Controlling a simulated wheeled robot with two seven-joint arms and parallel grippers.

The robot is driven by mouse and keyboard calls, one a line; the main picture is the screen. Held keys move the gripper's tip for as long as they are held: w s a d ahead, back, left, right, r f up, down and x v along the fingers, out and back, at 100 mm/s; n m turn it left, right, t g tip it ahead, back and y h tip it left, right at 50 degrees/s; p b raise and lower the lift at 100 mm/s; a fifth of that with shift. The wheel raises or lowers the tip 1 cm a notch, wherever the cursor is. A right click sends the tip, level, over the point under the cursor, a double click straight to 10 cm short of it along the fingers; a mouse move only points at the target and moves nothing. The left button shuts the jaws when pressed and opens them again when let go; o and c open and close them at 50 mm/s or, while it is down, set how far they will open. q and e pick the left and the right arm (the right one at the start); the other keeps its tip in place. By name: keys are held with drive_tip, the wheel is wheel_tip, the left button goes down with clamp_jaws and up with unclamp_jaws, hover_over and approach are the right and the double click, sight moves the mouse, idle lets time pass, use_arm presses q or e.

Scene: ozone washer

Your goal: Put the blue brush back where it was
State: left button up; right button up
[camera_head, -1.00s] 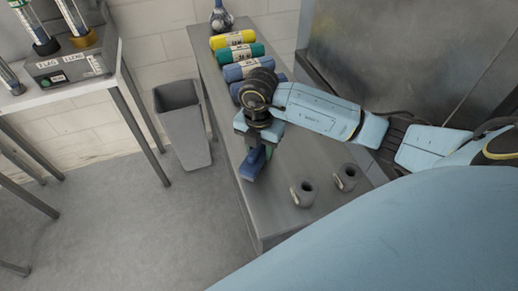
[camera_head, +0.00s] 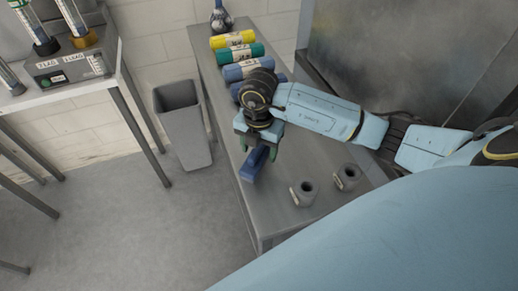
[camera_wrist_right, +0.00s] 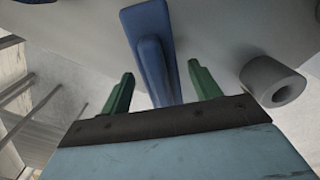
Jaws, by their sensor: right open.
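The blue brush (camera_head: 254,164) lies on the grey metal table (camera_head: 226,92), close to its left edge, just below my right gripper in the head view. My right gripper (camera_head: 259,146) is open. In the right wrist view the brush (camera_wrist_right: 152,55) shows between the two green fingers of the gripper (camera_wrist_right: 163,88), with a gap on either side of it. The brush's lower end is hidden behind the gripper body in that view. My left gripper is not in view.
Yellow (camera_head: 232,39), green (camera_head: 237,54) and blue (camera_head: 246,70) rolls and a flask (camera_head: 221,18) are farther back. A grey bin (camera_head: 182,122) stands left on the floor.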

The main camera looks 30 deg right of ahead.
wheel_tip(320, 180, up, 12)
drive_tip(key=shift+f, duration=0.25)
idle(0.4)
